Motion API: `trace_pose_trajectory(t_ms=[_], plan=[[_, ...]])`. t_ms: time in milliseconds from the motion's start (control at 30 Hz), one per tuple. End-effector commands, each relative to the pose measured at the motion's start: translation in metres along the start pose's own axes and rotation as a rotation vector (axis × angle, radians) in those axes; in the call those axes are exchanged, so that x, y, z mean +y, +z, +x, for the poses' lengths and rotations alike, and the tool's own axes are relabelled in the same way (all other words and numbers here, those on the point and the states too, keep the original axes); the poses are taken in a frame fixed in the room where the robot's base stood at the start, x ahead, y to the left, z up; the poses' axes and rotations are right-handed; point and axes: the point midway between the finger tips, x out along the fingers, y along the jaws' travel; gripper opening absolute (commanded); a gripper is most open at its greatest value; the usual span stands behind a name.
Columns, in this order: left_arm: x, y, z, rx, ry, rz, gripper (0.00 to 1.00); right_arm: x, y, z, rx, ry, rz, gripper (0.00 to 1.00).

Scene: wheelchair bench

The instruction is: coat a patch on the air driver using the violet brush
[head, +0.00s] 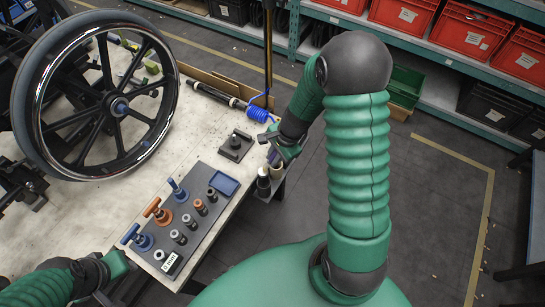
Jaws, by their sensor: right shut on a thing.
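My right gripper (278,148) is beyond the bench's right edge, above small dark pots (264,186). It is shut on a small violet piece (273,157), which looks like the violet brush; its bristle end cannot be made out. A long black tool (208,91) lies at the back edge of the bench by a blue coiled hose (258,113); it looks like the air driver. No coated patch can be made out on it. My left gripper (120,266) is at the bench's front left, partly out of clear view, and its jaws cannot be made out.
A large spoked wheel (108,95) stands on the left of the bench. A grey tray (172,243) holds blue and orange handled tools and several sockets. A black square fixture (236,146) sits near the right edge. Shelves with red crates (470,28) stand behind.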

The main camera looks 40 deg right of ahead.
Motion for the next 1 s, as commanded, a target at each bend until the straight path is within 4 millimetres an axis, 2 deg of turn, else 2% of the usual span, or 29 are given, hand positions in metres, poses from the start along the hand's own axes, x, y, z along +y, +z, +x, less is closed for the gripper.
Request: trace_pose_trajectory(t_ms=[267, 700, 1000], plan=[[0.0, 0.0, 0.001, 0.0, 0.0, 0.0, 0.36, 0.003, 0.016, 0.003, -0.001, 0.0, 0.0, 0.0], [0.0, 0.0, 0.001, 0.0, 0.0, 0.0, 0.36, 0.0, -0.002, 0.002, 0.0, 0.0, 0.0, 0.0], [0.0, 0.0, 0.001, 0.0, 0.0, 0.0, 0.36, 0.003, 0.014, 0.005, -0.002, 0.002, -0.001, 0.0]])
